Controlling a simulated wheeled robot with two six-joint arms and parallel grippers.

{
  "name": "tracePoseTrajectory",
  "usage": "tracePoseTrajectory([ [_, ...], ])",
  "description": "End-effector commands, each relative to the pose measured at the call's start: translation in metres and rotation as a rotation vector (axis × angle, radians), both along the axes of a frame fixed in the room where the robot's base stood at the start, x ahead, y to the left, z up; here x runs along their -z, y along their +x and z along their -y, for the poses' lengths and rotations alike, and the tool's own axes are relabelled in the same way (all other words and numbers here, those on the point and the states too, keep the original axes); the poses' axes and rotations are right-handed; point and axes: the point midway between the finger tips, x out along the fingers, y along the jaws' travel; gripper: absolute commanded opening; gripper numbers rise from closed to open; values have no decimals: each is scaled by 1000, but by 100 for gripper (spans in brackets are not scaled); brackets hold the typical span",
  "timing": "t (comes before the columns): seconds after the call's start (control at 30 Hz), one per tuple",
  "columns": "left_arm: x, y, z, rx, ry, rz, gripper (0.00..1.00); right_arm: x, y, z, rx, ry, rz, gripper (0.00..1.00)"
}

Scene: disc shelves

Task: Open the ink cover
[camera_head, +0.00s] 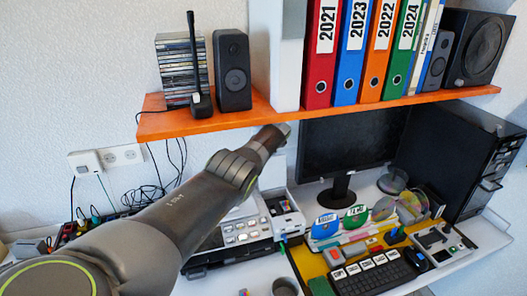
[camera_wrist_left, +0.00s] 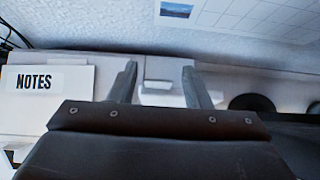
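The white printer (camera_head: 240,232) stands on the desk, partly hidden behind my left arm. At its right end an open compartment (camera_head: 284,208) shows dark and coloured parts inside. A pale upright panel (camera_head: 273,174), which looks like the raised ink cover, stands behind this compartment. My left arm reaches across the printer, and its end (camera_head: 277,134) is above the panel, near the shelf edge. In the left wrist view my left gripper (camera_wrist_left: 160,76) has its two fingers apart, with a pale edge and tab (camera_wrist_left: 160,87) showing between them. Contact cannot be told. My right gripper is not in view.
An orange shelf (camera_head: 345,108) with binders and a speaker (camera_head: 232,70) hangs close above my left arm's end. A monitor (camera_head: 350,148) and black computer case (camera_head: 455,160) stand right. A keyboard (camera_head: 373,275) and small items crowd the desk.

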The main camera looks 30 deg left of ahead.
Motion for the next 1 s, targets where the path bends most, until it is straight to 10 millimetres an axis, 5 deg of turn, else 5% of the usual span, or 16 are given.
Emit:
tracePoseTrajectory([
  [0.37,5,-2,2,-1,-5,-10,51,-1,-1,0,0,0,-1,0],
  [1.0,-6,-23,27,1,-3,-7,51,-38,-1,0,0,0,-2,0],
])
